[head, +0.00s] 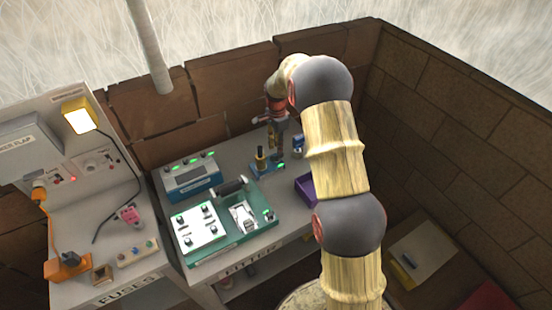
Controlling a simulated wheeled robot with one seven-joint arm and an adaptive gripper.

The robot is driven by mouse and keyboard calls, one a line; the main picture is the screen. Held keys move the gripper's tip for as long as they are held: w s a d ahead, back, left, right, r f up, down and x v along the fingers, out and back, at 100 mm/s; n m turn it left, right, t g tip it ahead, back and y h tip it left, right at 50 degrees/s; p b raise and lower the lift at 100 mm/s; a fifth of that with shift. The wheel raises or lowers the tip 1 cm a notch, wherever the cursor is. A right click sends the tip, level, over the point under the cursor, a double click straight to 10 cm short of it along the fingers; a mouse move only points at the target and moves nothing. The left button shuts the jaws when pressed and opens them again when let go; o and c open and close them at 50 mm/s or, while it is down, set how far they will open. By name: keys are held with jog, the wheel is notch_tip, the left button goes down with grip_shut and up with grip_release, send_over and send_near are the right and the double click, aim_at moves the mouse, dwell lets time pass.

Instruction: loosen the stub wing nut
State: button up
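My arm reaches over the bench, and my gripper (277,145) points down near the bench's back edge. It is small and partly dark in the head view, so I cannot tell whether it is open or shut. Just left of and below it stands a small blue stand (262,168) with a dark upright post (260,155) and a green light beside it. I cannot make out a wing nut for certain. It may be on this stand or hidden by my gripper. I cannot tell whether my gripper touches anything.
A green-based unit (262,197) with a white panel is at the bench front, with a grey-blue box (190,178) behind it. A purple tray (305,188) is partly behind my arm. A small blue-white item (298,146) stands right of my gripper. Brick walls close the back and right.

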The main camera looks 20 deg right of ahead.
aim_at(277, 157)
jog(key=shift+f, duration=0.2)
dwell(0.4)
jog(key=shift+f+b, duration=0.75)
jog(key=shift+f, duration=1.15)
jog(key=shift+c, duration=1.4)
grip_shut()
